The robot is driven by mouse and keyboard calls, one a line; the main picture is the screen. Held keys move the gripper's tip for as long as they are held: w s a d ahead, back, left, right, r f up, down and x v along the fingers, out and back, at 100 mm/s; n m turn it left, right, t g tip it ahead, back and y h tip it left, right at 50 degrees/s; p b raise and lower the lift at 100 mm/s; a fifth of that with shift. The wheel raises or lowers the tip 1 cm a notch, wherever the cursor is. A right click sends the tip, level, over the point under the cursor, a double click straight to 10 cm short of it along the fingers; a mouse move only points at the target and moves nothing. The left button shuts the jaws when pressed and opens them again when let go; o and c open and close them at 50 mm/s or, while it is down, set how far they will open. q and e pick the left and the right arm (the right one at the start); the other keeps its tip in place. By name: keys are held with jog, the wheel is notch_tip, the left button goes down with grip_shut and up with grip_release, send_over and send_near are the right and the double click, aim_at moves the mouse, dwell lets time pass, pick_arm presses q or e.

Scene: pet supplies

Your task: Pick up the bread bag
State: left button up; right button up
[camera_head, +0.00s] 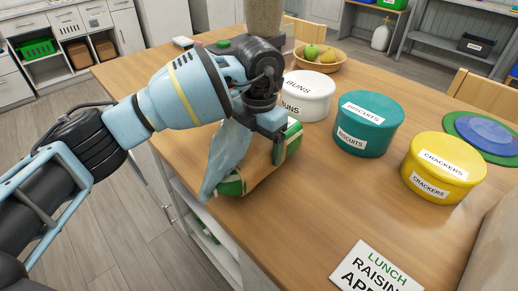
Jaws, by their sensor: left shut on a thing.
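The bread bag (262,172), tan with green ends, is at the left edge of the wooden table. My left gripper (270,128) comes in from the left above it and is shut on its upper part. I cannot tell whether the bag touches the table. My right gripper is not in view.
A white BUNS tin (308,97), a teal BISCUITS tin (368,125) and a yellow CRACKERS tin (443,168) stand right of the bag. A fruit bowl (320,66) is behind. A lunch sign (375,272) lies in front. The table's middle (330,195) is clear.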

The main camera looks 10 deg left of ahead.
pick_arm(q)
jog(key=shift+d+r, duration=0.25)
jog(key=shift+r, duration=0.3)
jog(key=shift+d+r, duration=0.25)
jog(key=shift+r, duration=0.3)
jog(key=s+d+r+b, duration=0.1)
jog(key=d+b, duration=0.1)
jog(key=d, duration=1.3)
jog(key=shift+r, duration=0.2)
jog(key=shift+s, duration=0.1)
